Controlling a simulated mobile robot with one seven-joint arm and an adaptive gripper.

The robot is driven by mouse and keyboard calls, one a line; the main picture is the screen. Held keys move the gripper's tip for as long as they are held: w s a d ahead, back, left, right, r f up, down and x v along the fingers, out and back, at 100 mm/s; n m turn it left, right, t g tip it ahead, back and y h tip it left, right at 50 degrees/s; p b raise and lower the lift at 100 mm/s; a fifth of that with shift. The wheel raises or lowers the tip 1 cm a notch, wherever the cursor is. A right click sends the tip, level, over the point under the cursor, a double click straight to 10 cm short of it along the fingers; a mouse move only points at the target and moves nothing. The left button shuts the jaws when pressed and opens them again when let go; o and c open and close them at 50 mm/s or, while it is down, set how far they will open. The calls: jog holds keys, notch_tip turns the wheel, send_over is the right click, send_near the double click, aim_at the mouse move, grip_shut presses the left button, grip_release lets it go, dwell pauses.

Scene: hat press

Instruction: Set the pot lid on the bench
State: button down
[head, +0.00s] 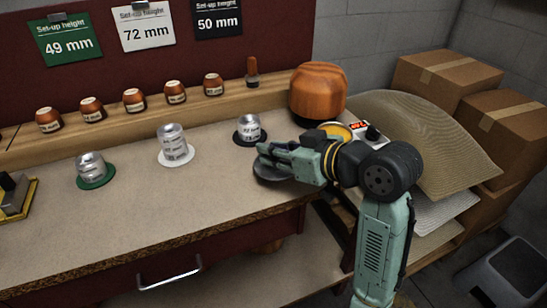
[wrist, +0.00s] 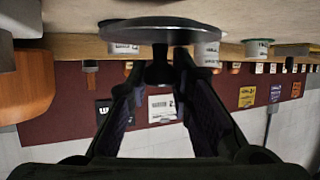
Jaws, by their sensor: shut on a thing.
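The pot lid is a round grey metal disc (head: 266,173) with a dark knob, at the bench's right end in the head view. My gripper (head: 278,152) reaches in from the right and partly hides it. In the wrist view, which is upside down, my gripper (wrist: 158,68) is shut on the knob of the lid (wrist: 163,31), one finger on each side. The lid looks about level and close to the bench top (head: 130,210). I cannot tell whether it touches the bench.
A metal weight on a black disc (head: 248,129) stands just behind the lid. Weights on white (head: 173,150) and green discs (head: 92,170) stand further left. A wooden hat block (head: 317,90) is behind my gripper. The bench front is clear.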

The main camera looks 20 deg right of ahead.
jog(key=shift+w, duration=0.65)
notch_tip(320, 180, down, 3)
jog(key=shift+s+r, duration=0.1)
jog(key=shift+f, duration=0.45)
jog(key=shift+f, duration=0.1)
jog(key=c, duration=1.4)
grip_release()
jog(key=shift+c, duration=0.2)
jog(key=shift+r, duration=0.2)
jog(key=b+v, duration=0.1)
jog(key=v, duration=1.1)
